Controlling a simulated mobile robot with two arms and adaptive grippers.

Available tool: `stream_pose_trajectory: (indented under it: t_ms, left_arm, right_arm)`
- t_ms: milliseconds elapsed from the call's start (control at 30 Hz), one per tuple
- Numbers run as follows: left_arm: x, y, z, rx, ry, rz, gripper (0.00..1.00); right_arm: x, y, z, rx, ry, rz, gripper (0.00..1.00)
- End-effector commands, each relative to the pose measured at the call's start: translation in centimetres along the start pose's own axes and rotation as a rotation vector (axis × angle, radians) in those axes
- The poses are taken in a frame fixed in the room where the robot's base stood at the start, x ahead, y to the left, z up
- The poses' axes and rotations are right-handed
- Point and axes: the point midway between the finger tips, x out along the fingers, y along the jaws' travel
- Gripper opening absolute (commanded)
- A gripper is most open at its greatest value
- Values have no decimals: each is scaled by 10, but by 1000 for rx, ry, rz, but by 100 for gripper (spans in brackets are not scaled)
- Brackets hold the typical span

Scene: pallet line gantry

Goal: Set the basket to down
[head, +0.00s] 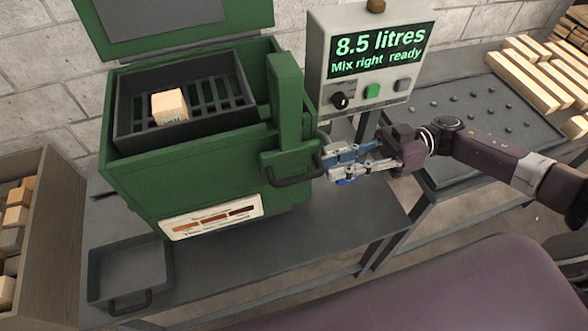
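The basket (215,92) is a dark slatted tray inside the top of the green tank (190,180). It sits high, with its rim above the tank's front edge, and one pale wooden block (169,106) lies in it. A green upright (286,100) stands at the tank's right side, with a green block and a dark bar handle (296,181) low on it. My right gripper (327,163) points left, close to the handle's right end. I cannot tell whether its fingers touch or grip the handle. My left gripper is not in view.
A grey display box (368,70) reads "8.5 litres, Mix right ready". The tank's green lid (165,22) stands open. An empty grey tray (130,271) is at front left. A wooden crate (52,230) holds blocks. A rack (470,120) with timber lies right.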

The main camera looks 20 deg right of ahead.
Motion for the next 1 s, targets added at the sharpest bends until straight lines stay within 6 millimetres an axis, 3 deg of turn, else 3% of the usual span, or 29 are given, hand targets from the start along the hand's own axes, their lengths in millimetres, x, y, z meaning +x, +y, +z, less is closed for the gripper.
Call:
stream_pose_trajectory:
  t_ms: [233, 500, 700, 1000]
  left_arm:
    - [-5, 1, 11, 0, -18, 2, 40]
    - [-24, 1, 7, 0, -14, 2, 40]
    - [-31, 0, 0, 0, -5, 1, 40]
    - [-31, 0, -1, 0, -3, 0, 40]
  right_arm:
    - [8, -4, -2, 8, -6, -13, 19]
    - [52, -5, -4, 8, -3, -12, 19]
    - [73, -4, -2, 8, -5, -9, 19]
    - [77, -3, 0, 7, -6, -7, 19]
